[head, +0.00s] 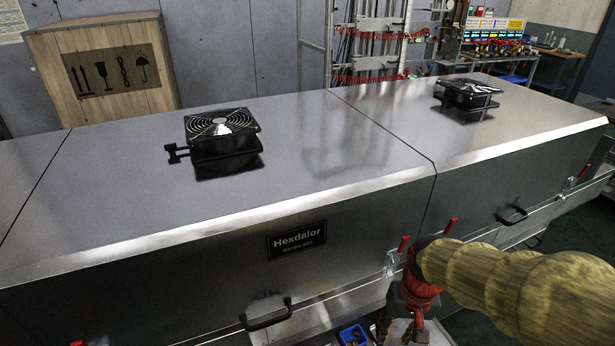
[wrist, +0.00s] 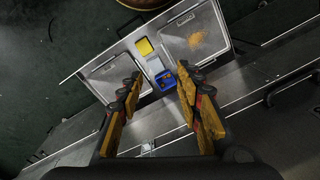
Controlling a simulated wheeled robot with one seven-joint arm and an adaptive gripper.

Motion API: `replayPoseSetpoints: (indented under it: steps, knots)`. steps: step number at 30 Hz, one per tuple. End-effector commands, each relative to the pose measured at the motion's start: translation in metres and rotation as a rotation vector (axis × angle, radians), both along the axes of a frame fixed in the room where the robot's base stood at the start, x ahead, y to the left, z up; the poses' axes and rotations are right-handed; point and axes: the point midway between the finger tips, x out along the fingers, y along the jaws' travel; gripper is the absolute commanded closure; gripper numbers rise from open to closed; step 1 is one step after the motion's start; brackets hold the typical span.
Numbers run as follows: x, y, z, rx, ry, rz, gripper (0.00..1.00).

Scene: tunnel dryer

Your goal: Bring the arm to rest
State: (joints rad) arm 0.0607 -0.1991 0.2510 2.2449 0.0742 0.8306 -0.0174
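My arm, in a yellowish sleeve, reaches in from the right in the head view, in front of the steel dryer (head: 345,235). My gripper (wrist: 160,76) is open in the wrist view, its two yellow-padded fingers well apart with nothing between them. It points down over a metal tray table (wrist: 118,48), with some height between them. In the head view the arm's end is low in front of the dryer's front face, and the fingers are hard to make out.
Black handles (head: 268,314) and red-tipped latches (head: 390,260) stick out from the dryer front, close to my arm. Two fans (head: 222,124) sit on its top. A blue bin (wrist: 167,80) and a yellow item (wrist: 145,47) lie on the tray table. Green floor is open at right.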

Motion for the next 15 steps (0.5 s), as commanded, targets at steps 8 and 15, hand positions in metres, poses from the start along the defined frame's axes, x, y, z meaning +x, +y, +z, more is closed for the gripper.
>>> replayPoseSetpoints:
  steps: [8, 15]
  knots:
    - [-0.057, 0.0, 0.086, -0.053, -0.19, 0.044, 0.65]
    - [-0.081, 0.003, 0.143, -0.076, -0.388, 0.069, 0.65]
